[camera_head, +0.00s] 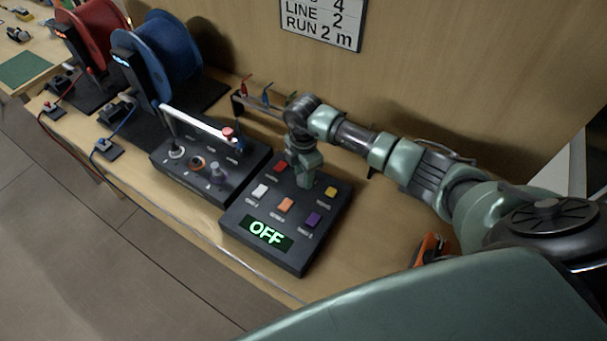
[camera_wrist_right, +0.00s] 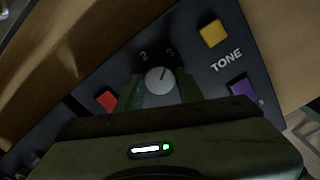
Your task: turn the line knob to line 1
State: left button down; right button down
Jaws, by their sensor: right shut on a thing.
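The line knob (camera_wrist_right: 159,80) is a round grey dial in the right wrist view, with the numbers 2 and 3 printed beyond it. A thin mark on its face seems to point up toward the 3; the 1 is hidden. My right gripper (camera_wrist_right: 159,92) is shut on the knob, one green finger on each side. In the head view my right gripper (camera_head: 305,181) reaches down onto the dark button panel (camera_head: 236,213) and hides the knob. The panel's display (camera_head: 266,233) reads OFF. My left gripper is not in view.
Red (camera_head: 280,167), white (camera_head: 260,190), orange (camera_head: 285,205), yellow (camera_head: 331,192) and purple (camera_head: 313,219) buttons surround the gripper closely. A second control box (camera_head: 180,165) and cable reels, one blue (camera_head: 165,55), stand left. A wall sign (camera_head: 322,20) shows LINE 2.

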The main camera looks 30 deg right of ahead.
jog(key=n+b, duration=0.3)
jog(key=n, duration=0.2)
jog(key=shift+d+f+n, duration=0.1)
jog(key=shift+f+n, duration=0.05)
jog(key=shift+n, duration=0.15)
jog(key=n+b, duration=0.5)
jog(key=n, duration=0.1)
jog(key=n+b, duration=0.5)
jog(key=n, duration=0.1)
jog(key=shift+n, duration=0.4)
jog(key=n+b, duration=0.3)
jog(key=n, duration=0.1)
jog(key=shift+n, duration=0.4)
jog(key=shift+r, duration=0.2)
jog(key=c, duration=0.9)
grip_release()
